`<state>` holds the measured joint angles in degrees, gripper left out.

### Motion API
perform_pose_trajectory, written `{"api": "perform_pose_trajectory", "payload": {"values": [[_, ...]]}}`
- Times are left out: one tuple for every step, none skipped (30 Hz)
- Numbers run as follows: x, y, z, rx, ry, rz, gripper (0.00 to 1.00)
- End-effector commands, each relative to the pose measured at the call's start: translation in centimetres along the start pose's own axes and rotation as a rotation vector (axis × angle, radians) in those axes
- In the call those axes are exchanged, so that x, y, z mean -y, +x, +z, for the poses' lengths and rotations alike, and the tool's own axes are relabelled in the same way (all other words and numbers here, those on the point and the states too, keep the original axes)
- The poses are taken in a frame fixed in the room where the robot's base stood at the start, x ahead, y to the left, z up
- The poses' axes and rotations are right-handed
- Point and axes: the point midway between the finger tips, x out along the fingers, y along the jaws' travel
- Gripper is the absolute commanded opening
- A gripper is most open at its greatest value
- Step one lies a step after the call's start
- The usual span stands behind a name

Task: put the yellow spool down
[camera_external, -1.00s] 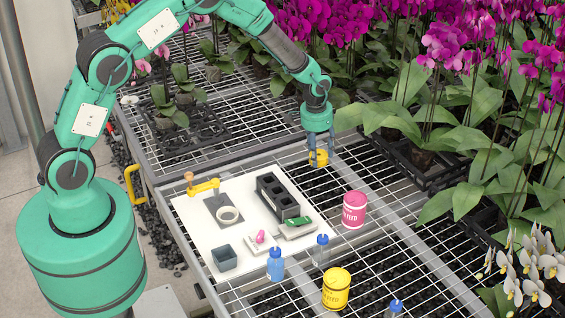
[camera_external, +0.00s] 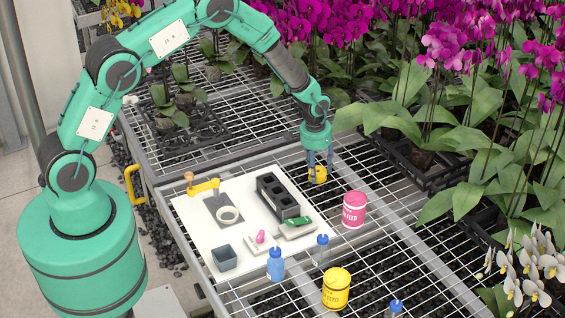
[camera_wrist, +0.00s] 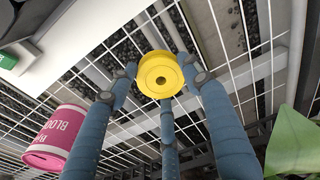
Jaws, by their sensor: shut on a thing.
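I cannot tell whether the spool touches the wire mesh beneath.
The pink feed tub (camera_external: 354,210) stands right of and nearer than the gripper. Blue bottles (camera_external: 275,265) and a yellow tub (camera_external: 336,289) stand in front. Orchid leaves (camera_external: 385,117) hang close at right.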

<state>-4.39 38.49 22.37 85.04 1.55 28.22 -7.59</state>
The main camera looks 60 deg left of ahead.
Motion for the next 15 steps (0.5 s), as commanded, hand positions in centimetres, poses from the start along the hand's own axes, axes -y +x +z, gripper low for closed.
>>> {"api": "perform_pose_trajectory", "payload": {"values": [[0.0, 0.7, 0.1, 0.002, 0.0, 0.0, 0.27], [0.0, 1.1, 0.2, 0.002, 0.0, 0.0, 0.27], [0.0, 1.5, 0.2, 0.002, 0.0, 0.0, 0.27], [0.0, 1.7, 0.2, 0.002, 0.0, 0.0, 0.27], [0.0, 1.9, 0.2, 0.001, 0.0, 0.0, 0.27], [0.0, 2.0, 0.2, 0.0, 0.0, 0.0, 0.27], [0.0, 2.1, 0.2, 0.0, 0.0, 0.0, 0.27], [0.0, 2.1, 0.2, 0.0, 0.0, 0.0, 0.27], [0.0, 2.1, 0.2, -0.001, 0.0, 0.0, 0.27], [0.0, 2.1, 0.2, -0.001, 0.0, 0.0, 0.27], [0.0, 2.1, 0.2, 0.0, 0.0, 0.0, 0.27], [0.0, 2.1, 0.2, 0.0, 0.0, 0.0, 0.27], [0.0, 2.1, 0.2, 0.0, 0.0, 0.0, 0.27], [0.0, 2.1, 0.2, 0.0, 0.0, 0.0, 0.27], [0.0, 2.1, 0.2, 0.0, 0.0, 0.0, 0.27]]}}
